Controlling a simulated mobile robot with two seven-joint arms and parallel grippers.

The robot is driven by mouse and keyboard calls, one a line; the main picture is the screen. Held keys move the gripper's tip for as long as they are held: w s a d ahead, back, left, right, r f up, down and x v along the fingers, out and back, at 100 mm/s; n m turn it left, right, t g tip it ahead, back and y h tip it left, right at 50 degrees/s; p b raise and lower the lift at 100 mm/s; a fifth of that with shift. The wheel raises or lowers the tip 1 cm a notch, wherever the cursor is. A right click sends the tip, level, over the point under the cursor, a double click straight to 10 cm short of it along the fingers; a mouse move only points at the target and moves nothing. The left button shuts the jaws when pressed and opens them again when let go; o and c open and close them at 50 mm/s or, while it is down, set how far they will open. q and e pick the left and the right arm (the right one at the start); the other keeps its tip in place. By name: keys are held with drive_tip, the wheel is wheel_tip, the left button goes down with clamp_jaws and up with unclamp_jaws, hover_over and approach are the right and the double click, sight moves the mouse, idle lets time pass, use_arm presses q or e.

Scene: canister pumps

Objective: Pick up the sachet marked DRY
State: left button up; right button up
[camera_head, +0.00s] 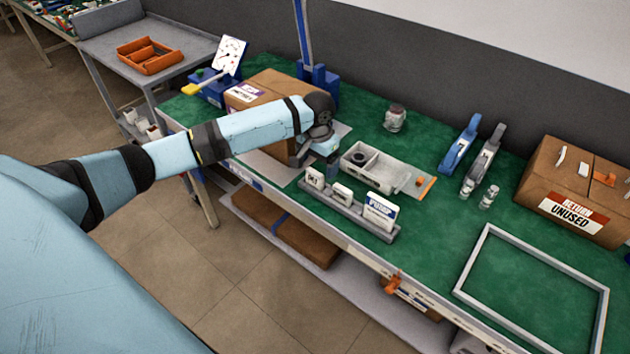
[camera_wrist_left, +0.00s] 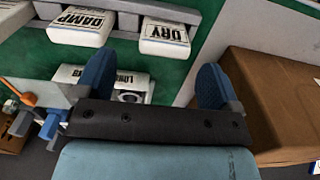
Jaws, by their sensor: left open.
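The white sachet marked DRY (camera_wrist_left: 165,38) lies in a grey rack (camera_wrist_left: 195,14) at the top of the left wrist view. In the head view this sachet (camera_head: 315,178) is at the left end of the rack (camera_head: 352,213). Beside it is the white sachet marked DAMP (camera_wrist_left: 80,26). My left gripper (camera_wrist_left: 160,84) is open, with its two blue fingers apart and nothing between them but green bench surface. In the head view this gripper (camera_head: 326,165) is just behind the DRY end of the rack. My right gripper is not in view.
A light tray with a round dark recess (camera_head: 383,170) stands right of the gripper. A cardboard box (camera_head: 262,97) is close behind my left forearm. A larger label block (camera_head: 380,211) stands at the rack's right end. An empty grey frame (camera_head: 535,262) lies far right.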

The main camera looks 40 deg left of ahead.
sight(315, 172)
use_arm(q)
drive_tip(key=f, duration=0.5)
drive_tip(key=shift+s+a+f, duration=0.15)
drive_tip(key=shift+s+a, duration=0.1)
drive_tip(key=c, duration=1)
